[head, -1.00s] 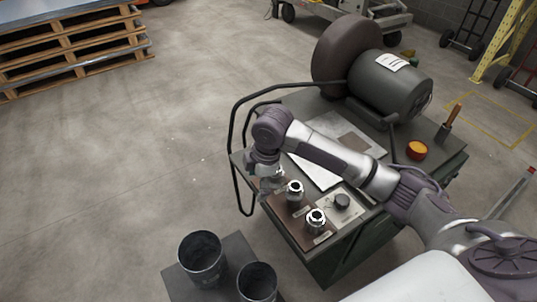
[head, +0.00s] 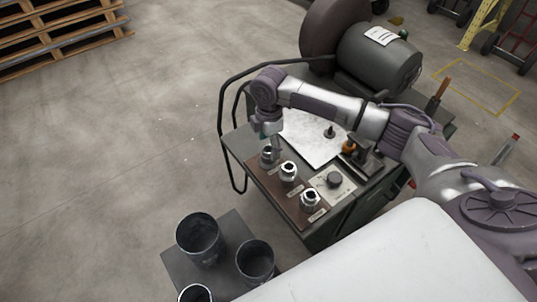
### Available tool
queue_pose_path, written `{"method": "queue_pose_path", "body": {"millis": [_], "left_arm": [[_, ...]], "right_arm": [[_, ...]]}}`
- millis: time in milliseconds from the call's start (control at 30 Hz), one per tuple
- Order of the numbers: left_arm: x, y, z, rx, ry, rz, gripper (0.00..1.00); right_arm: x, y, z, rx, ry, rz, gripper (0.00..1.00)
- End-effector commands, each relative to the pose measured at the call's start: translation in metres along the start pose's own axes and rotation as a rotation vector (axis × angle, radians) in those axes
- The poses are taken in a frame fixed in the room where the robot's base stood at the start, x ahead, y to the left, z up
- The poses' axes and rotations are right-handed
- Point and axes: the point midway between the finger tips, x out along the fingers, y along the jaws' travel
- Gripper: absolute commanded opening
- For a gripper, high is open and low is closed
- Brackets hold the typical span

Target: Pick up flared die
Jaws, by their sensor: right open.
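Three shiny metal dies stand in a row on a brown labelled board (head: 279,193) at the near edge of the workbench: a left die (head: 268,157), a middle die (head: 288,172) and a right die (head: 310,198). The labels are too small to read, so I cannot tell which is the flared die. My right gripper (head: 270,145) points down, open, at the left die and partly overlaps it in the head view. I cannot tell whether its fingers touch that die. My left gripper is not in view.
A grey control plate with a dark knob (head: 334,180) lies right of the dies. Behind are a pale sheet (head: 308,143), a dark tool (head: 362,153) and a large motor (head: 380,58). A bent black rail (head: 221,113) borders the bench's left side. Dark buckets (head: 199,240) stand in front.

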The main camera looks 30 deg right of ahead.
Motion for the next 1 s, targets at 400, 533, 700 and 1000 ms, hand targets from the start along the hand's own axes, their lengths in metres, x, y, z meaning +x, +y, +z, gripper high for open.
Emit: {"method": "queue_pose_path", "body": {"millis": [400,533,700,1000], "left_arm": [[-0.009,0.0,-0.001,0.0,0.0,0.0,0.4],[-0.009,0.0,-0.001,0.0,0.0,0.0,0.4],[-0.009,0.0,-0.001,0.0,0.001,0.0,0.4],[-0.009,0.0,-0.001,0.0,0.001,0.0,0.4]], "right_arm": [[0.047,-0.005,-0.001,0.0,-0.001,0.0,0.75],[0.047,-0.005,-0.001,0.0,-0.002,0.0,0.75],[0.047,-0.004,-0.001,0.0,-0.001,0.0,0.57],[0.047,-0.004,-0.001,0.0,-0.001,0.0,0.07]]}}
